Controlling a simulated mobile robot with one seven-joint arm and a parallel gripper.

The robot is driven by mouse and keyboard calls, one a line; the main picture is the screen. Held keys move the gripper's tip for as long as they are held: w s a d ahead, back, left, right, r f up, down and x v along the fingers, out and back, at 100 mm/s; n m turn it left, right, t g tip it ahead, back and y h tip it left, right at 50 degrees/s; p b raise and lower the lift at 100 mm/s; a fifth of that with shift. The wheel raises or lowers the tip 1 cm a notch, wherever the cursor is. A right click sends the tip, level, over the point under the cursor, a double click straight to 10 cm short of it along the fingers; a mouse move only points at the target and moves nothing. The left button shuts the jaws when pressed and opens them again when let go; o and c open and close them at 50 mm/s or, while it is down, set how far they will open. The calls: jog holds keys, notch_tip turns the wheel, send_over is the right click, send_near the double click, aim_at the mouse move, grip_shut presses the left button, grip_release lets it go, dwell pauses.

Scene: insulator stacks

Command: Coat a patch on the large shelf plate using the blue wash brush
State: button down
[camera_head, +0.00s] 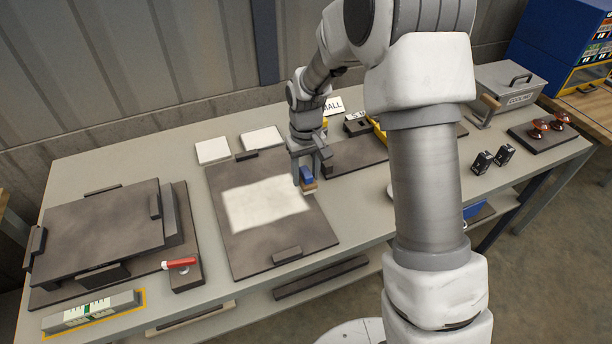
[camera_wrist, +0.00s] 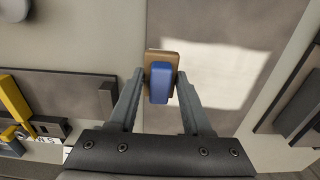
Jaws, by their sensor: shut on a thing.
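My gripper (camera_head: 304,169) is shut on the blue wash brush (camera_head: 307,177), which has a blue handle and a tan-brown base. In the wrist view the brush (camera_wrist: 160,83) sits between the two fingertips of my gripper (camera_wrist: 160,85). The large dark plate (camera_head: 240,253) lies flat at the middle of the table and carries a broad white patch (camera_head: 262,205). The brush is at the right edge of this patch, over or near the plate's right side. I cannot tell whether it touches the plate. The white patch also shows in the wrist view (camera_wrist: 220,70).
A raised dark plate (camera_head: 100,232) stands at the left, with a red-handled tool (camera_head: 180,264) beside it. Another dark plate (camera_head: 355,155) lies right of my gripper. Two white cards (camera_head: 213,150) lie behind the large plate. A grey lidded box (camera_head: 508,84) stands at the back right.

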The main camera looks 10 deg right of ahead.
jog(key=shift+r+p, duration=0.5)
jog(key=shift+r, duration=0.6)
